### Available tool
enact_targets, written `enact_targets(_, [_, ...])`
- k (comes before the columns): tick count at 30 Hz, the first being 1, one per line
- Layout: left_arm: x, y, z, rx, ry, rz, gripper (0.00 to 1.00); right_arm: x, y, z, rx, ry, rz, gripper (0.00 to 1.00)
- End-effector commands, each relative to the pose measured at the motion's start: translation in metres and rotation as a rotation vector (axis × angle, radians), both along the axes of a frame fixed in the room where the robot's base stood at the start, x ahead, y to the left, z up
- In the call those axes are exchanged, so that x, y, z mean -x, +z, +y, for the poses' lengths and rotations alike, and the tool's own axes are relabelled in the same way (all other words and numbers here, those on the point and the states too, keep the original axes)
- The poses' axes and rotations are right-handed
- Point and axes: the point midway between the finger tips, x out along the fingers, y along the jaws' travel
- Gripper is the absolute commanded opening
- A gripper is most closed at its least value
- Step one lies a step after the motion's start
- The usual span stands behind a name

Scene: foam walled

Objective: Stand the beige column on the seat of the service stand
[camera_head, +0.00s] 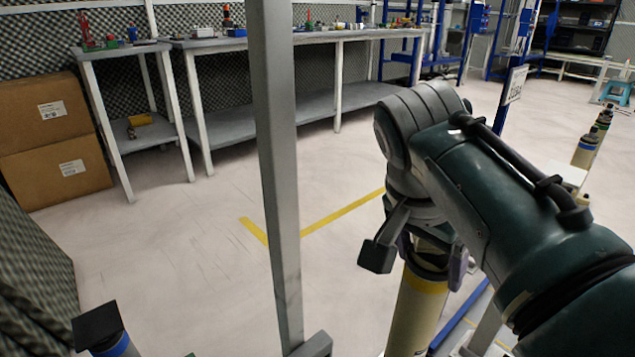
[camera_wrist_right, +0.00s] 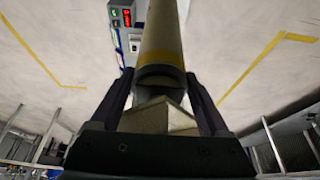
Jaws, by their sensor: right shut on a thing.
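The beige column (camera_head: 415,315) hangs upright below my right gripper (camera_head: 424,258) in the head view. It has a yellow band and a dark collar near its top. The right gripper is shut on it at the collar. In the right wrist view the column (camera_wrist_right: 161,38) runs away from between the two fingers (camera_wrist_right: 160,82). Its lower end is out of the head view. I cannot clearly pick out the service stand; my right arm covers much of the right side. My left gripper is not in view.
A grey upright post (camera_head: 278,170) stands left of the column. A dark-capped piece with a blue band (camera_head: 112,342) is at the lower left. Cardboard boxes (camera_head: 50,135) and a long workbench (camera_head: 270,38) stand behind. Banded cylinders (camera_head: 585,150) stand at right. Open floor lies between.

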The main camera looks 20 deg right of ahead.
Motion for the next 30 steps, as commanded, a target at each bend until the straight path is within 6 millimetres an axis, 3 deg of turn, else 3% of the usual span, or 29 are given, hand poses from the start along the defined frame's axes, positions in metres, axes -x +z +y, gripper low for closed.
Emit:
enact_targets(3, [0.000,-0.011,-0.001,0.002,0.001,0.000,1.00,-0.003,-0.016,-0.001,0.004,0.000,-0.010,0.00])
enact_targets(11, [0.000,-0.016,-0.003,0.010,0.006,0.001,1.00,-0.003,-0.028,-0.001,0.005,0.001,-0.010,0.00])
enact_targets(19, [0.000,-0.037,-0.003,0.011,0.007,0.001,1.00,-0.002,-0.064,-0.001,0.004,0.000,-0.008,0.00])
enact_targets(30, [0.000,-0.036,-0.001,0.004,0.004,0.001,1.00,-0.003,-0.066,-0.001,0.004,0.000,-0.010,0.00])
